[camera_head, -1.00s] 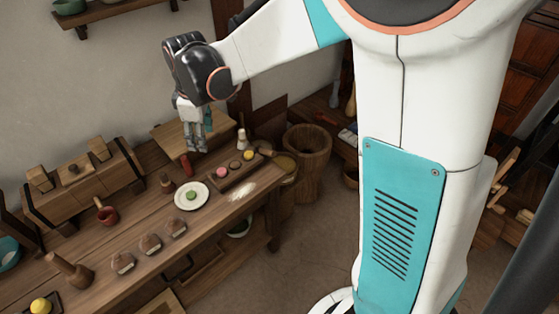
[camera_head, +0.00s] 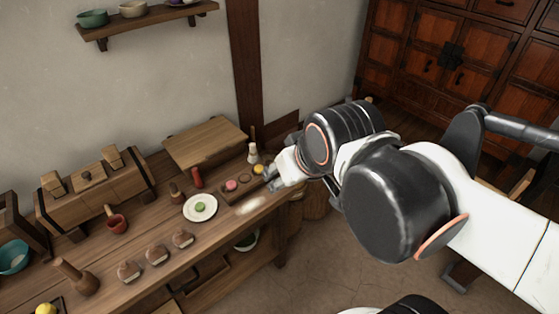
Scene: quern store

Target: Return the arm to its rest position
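My arm stretches in from the right side of the view, its dark joints and white links in front of the floor and the cabinet. My gripper (camera_head: 270,178) is at the right end of the wooden bench (camera_head: 215,228), by the small tray. It is small and partly hidden by my wrist, so its fingers cannot be made out. I see nothing clearly held in it.
A red-brown cabinet (camera_head: 450,50) stands behind. The floor (camera_head: 330,255) is open.

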